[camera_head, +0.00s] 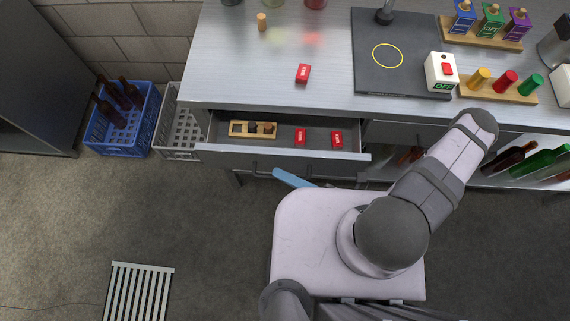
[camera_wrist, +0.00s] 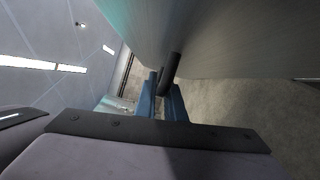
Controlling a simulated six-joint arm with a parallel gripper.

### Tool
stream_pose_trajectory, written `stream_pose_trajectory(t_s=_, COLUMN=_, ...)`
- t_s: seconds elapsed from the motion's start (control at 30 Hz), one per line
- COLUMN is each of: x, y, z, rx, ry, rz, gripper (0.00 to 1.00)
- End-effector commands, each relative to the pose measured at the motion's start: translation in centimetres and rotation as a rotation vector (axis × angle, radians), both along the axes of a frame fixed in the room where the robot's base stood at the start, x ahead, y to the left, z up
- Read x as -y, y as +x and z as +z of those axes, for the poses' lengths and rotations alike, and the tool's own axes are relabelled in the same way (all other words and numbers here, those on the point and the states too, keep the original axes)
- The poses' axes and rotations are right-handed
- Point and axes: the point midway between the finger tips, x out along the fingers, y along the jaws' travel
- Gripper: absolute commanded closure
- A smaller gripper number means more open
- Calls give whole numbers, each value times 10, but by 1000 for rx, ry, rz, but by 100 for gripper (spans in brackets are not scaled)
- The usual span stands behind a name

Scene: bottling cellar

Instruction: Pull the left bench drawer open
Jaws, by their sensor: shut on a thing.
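The left bench drawer (camera_head: 220,152) stands pulled out from the grey bench, with its inside in view from above. The dark bar handle (camera_head: 262,172) shows below the drawer front. My gripper's blue finger (camera_head: 290,178) shows by the handle in the head view; the rest is hidden by my arm. In the wrist view my gripper (camera_wrist: 163,88) has its blue fingers shut on the dark handle (camera_wrist: 172,68), close to the drawer front.
A red box (camera_head: 303,74), a cork (camera_head: 262,21), a black plate (camera_head: 400,70) and a switch box (camera_head: 440,72) are on the bench top. Blue (camera_head: 125,120) and grey (camera_head: 180,130) crates stand at left. Bottles (camera_head: 540,160) lie under the bench at right. Floor in front is clear, with a drain grate (camera_head: 140,292).

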Motion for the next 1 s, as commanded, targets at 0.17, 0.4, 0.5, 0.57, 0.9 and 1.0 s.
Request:
stream_pose_trajectory(t_s=0.17, x=1, y=-12, z=-3, rx=5, ry=-7, rz=-9, gripper=100)
stream_pose_trajectory(t_s=0.4, x=0, y=-19, z=-3, rx=11, ry=-9, rz=-6, gripper=100)
stream_pose_trajectory(t_s=0.5, x=0, y=-19, z=-2, rx=11, ry=-9, rz=-6, gripper=100)
stream_pose_trajectory(t_s=0.57, x=0, y=-19, z=-2, rx=11, ry=-9, rz=-6, gripper=100)
stream_pose_trajectory(t_s=0.9, x=-1, y=-19, z=-1, rx=11, ry=-6, rz=-4, gripper=72)
stream_pose_trajectory(t_s=1.0, x=-1, y=-20, z=-1, rx=11, ry=-5, rz=-4, gripper=72)
